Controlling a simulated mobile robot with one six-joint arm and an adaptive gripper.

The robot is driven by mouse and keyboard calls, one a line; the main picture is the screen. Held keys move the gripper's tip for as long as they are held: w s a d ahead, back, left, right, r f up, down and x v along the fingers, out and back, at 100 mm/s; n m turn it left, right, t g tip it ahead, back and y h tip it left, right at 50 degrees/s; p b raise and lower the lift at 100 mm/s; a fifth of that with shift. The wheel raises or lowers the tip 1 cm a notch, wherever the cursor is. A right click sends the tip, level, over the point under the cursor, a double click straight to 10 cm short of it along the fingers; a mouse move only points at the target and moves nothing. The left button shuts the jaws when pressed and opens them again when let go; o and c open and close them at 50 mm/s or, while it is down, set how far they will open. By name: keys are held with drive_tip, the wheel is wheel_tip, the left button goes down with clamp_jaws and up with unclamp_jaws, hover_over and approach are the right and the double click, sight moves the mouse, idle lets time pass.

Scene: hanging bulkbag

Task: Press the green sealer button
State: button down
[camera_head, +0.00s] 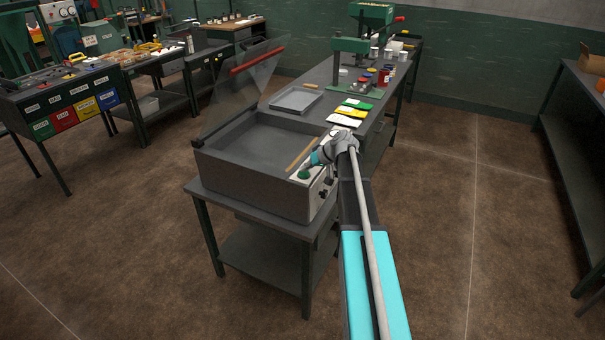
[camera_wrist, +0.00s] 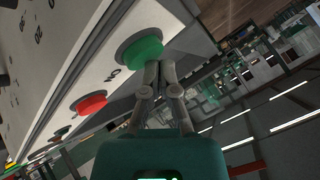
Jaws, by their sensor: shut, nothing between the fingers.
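The green sealer button (camera_head: 304,174) sits at the near corner of the light control panel on the grey sealer box (camera_head: 250,184). In the wrist view the green button (camera_wrist: 139,53) is a large disc on the white panel, with "ON" lettered beside it. My gripper (camera_wrist: 159,66) is shut and empty, its fingertips at the lower right edge of the green button, covering part of it. I cannot tell whether they touch it. In the head view my gripper (camera_head: 318,160) is small beside the panel, partly hidden by my arm. A red button (camera_wrist: 90,104) lies farther along the panel.
The sealer's clear lid (camera_head: 240,85) with a red handle stands raised. The sealer sits on a small dark table (camera_head: 262,262). Behind it a long bench (camera_head: 335,72) holds a tray, coloured bags and a green press.

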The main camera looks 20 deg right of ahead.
sight(305, 173)
drive_tip(key=shift+f+b, duration=0.45)
idle(0.4)
drive_tip(key=shift+r, duration=0.15)
idle(0.3)
drive_tip(key=shift+r+p, duration=0.3)
drive_tip(key=shift+p, duration=0.15)
drive_tip(key=shift+r, duration=0.1)
wheel_tip(305, 173, up, 6)
drive_tip(key=p, duration=0.6)
idle(0.8)
